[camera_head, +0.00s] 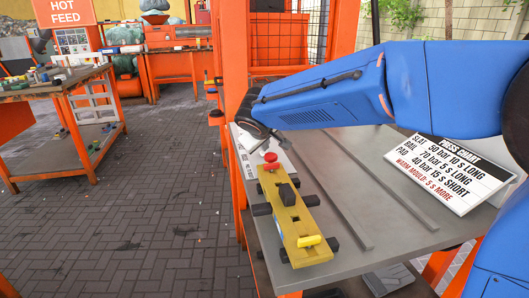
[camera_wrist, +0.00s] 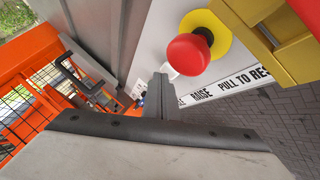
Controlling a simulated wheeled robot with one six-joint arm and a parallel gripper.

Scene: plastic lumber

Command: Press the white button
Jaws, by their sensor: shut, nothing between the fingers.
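A white control panel (camera_head: 248,163) lies on the grey press table, and it also shows in the wrist view (camera_wrist: 160,40). It carries a red mushroom button on a yellow collar (camera_wrist: 188,54) and a label strip with "RAISE" and "PULL TO RES…". A small white part, which looks like the white button (camera_wrist: 173,72), shows just beside my fingertips above the word "RAISE". My fingers partly hide it. My gripper (camera_wrist: 160,80) is shut and empty, with its tips at or very close to this part. I cannot tell whether they touch. In the head view my gripper is mostly hidden behind the arm.
A yellow fixture (camera_head: 292,222) with black clamps and a yellow handle stands next to the panel. The red button (camera_head: 271,157) is close to my fingers. A press chart sign (camera_head: 450,172) stands at the right. An orange frame (camera_head: 237,50) rises behind the table.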

